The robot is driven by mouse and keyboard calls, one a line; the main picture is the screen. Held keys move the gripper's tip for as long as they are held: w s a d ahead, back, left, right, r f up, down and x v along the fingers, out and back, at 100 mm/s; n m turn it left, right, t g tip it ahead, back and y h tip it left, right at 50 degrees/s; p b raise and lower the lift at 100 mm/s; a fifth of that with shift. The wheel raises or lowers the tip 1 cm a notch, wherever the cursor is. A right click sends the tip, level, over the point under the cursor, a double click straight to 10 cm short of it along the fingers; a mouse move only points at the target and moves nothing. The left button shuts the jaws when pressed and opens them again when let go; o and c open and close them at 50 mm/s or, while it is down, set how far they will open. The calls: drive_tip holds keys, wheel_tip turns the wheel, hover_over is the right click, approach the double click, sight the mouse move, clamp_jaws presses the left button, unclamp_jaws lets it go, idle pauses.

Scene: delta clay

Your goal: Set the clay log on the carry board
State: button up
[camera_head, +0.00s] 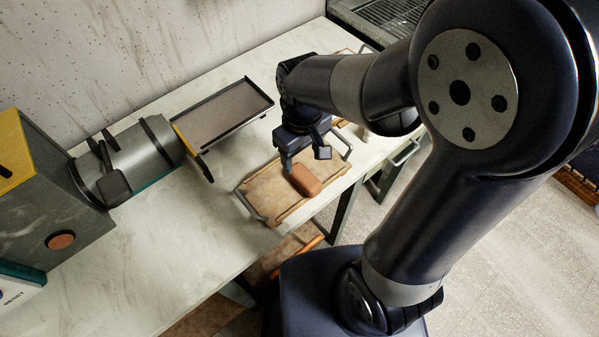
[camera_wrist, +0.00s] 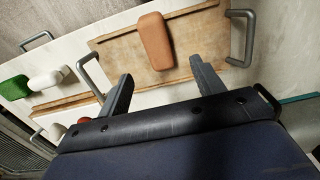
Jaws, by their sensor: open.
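The clay log (camera_head: 305,180) is a reddish-brown block with rounded edges. It lies on the wooden carry board (camera_head: 268,196), toward the board's right part in the head view. The log (camera_wrist: 155,42) and the board (camera_wrist: 205,40) also show in the wrist view, with metal handles at the board's ends. My gripper (camera_head: 306,160) is above the board beside the log. In the wrist view my gripper (camera_wrist: 162,80) has its fingers spread apart, with nothing between the tips; the log lies beyond them, apart from both.
A tray with a grey surface (camera_head: 225,115) stands at the back, next to a grey cylindrical machine (camera_head: 145,150). A second wooden board (camera_wrist: 65,105) lies beside the carry board, near white and green pieces (camera_wrist: 45,80). The marble tabletop (camera_head: 190,230) is clear at front left.

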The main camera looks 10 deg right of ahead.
hover_over(305, 175)
drive_tip(key=f, duration=0.4)
drive_tip(key=shift+a+f, duration=0.15)
drive_tip(key=shift+a, duration=0.2)
drive_tip(key=shift+d+f, duration=0.15)
drive_tip(key=shift+f, duration=1.15)
drive_tip(key=shift+d+f, duration=0.15)
drive_tip(key=shift+f, duration=1.15)
drive_tip(key=shift+s, duration=0.1)
drive_tip(key=shift+c, duration=0.4)
drive_tip(key=c, duration=1.3)
drive_tip(key=shift+r, duration=0.15)
